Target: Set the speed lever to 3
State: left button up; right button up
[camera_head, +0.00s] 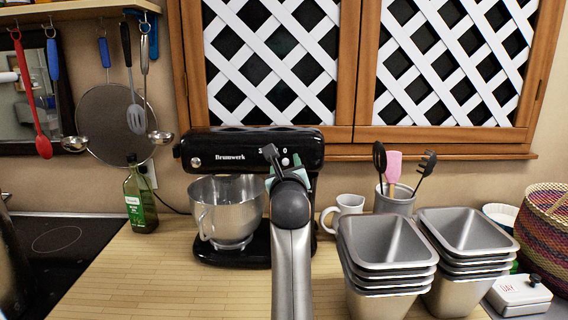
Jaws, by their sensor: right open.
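A black stand mixer labelled Brumwerk (228,150) stands on the wooden counter against the wall, with a steel bowl (228,208) under its head. A small round light-coloured control (285,161) shows on the side of the head, right of the label. My right gripper (275,160) is open in front of the right part of the mixer head, close to this control. Whether it touches the mixer I cannot tell. The speed lever and its numbers cannot be made out; the gripper and my arm cover part of that area. My left gripper is not in view.
Stacked metal tins (388,244) and more tins (468,234) stand right of my arm. A white jug (343,211) and a utensil holder (394,199) are behind them. An oil bottle (139,198) stands left of the mixer. The counter front left is clear.

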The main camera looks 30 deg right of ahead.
grip_shut()
dwell(1.4)
